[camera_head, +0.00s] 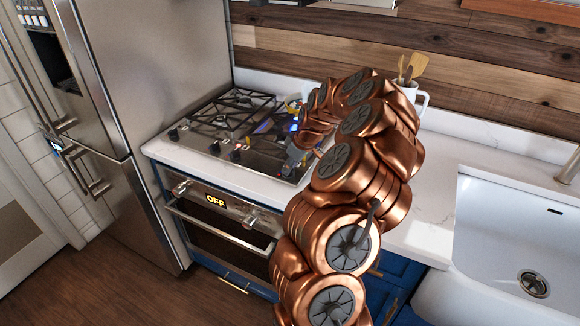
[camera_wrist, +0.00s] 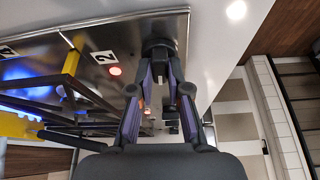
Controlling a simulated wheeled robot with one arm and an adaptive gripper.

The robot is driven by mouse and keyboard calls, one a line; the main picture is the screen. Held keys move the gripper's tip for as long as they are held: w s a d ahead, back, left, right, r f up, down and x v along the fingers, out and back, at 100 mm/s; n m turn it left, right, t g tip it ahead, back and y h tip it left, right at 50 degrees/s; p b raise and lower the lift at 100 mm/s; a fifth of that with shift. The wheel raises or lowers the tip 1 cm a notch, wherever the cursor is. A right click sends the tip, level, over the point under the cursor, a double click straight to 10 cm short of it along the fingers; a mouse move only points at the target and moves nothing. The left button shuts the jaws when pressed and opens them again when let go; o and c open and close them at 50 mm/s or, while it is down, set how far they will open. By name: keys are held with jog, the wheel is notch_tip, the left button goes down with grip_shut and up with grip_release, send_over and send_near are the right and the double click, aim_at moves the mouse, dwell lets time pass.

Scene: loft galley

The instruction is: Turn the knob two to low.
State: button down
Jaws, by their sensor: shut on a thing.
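My gripper (camera_wrist: 159,66) points at the front right corner of the steel cooktop (camera_wrist: 120,30). Its two fingers are closed around a dark round knob (camera_wrist: 158,46), knob two, on the cooktop surface. A white label "2" (camera_wrist: 103,57) and a lit red light (camera_wrist: 115,71) are left of the knob in the wrist view. The fingers partly cover the knob, and its pointer is not readable. In the head view, my gripper (camera_head: 298,160) is at the right end of the cooktop's front row of knobs, partly behind my arm.
Other knobs (camera_head: 215,149) stand left along the cooktop front. Burner grates (camera_head: 238,101) and a blue glow (camera_head: 294,127) lie behind. The oven display (camera_head: 215,200) reads OFF. A white sink (camera_head: 515,210) is at right, and a white utensil crock (camera_head: 412,92) stands at the back.

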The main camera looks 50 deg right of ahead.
jog(key=shift+f+b, duration=0.15)
jog(key=shift+b, duration=0.35)
jog(key=shift+f+m+h+b, duration=0.25)
jog(key=shift+m+b, duration=0.35)
jog(key=shift+b, duration=0.4)
jog(key=m+h+b, duration=0.1)
jog(key=m+b, duration=0.2)
jog(key=b, duration=0.3)
jog(key=shift+m+h+b, duration=0.25)
jog(key=shift+m+b, duration=0.05)
jog(key=m+h+b, duration=0.1)
jog(key=m+b, duration=0.2)
jog(key=b, duration=0.1)
jog(key=shift+a+r, duration=0.1)
jog(key=shift+r, duration=0.05)
jog(key=shift+a+r+m+g+h+b, duration=0.15)
jog(key=shift+m+g+h+b, duration=0.2)
jog(key=shift+m+b, duration=0.65)
jog(key=shift+b, duration=0.3)
jog(key=shift+r, duration=0.1)
jog(key=c, duration=1.1)
grip_release()
